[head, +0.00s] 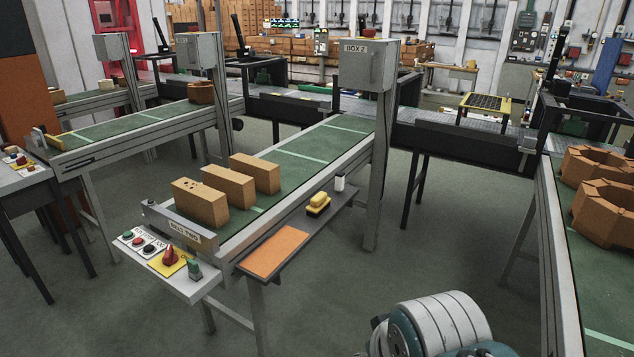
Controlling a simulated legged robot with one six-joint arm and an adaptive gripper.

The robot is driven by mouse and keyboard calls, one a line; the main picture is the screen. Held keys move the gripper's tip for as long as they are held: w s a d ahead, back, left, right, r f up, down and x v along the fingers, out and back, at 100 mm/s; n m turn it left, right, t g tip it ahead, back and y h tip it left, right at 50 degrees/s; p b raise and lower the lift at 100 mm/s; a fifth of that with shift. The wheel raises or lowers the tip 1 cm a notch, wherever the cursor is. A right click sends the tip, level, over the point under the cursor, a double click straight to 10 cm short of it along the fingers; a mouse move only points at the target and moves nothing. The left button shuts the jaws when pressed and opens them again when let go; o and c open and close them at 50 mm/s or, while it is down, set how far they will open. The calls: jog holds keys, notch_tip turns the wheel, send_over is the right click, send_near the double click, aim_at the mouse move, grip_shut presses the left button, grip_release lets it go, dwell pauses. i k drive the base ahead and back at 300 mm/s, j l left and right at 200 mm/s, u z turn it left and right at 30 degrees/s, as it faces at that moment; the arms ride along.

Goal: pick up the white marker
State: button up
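A small white upright object (339,184), which looks like the white marker, stands near the far end of a narrow grey side shelf (296,222). The shelf runs along the right side of the middle conveyor. A yellow object with a dark base (318,204) lies on the same shelf, nearer than the white one and apart from it. Part of my arm shows at the bottom right, well nearer than the shelf. My gripper's fingers are not in view.
An orange pad (275,250) covers the shelf's near end. Several tan bricks stand on the middle conveyor (290,180). A control panel (170,262) with buttons sticks out at its near end. A grey post (378,170) rises beyond the shelf. Open floor (440,240) lies right of it.

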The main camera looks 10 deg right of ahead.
aim_at(339, 186)
jog(key=i+j, duration=0.15)
jog(key=i, duration=0.3)
jog(key=i+j+z, duration=0.1)
jog(key=i, duration=0.35)
jog(key=i+l, duration=0.5)
jog(key=i, duration=0.15)
jog(key=i+l, duration=0.5)
jog(key=i+l+z, duration=0.1)
jog(key=i+l, duration=0.35)
jog(key=i, duration=0.3)
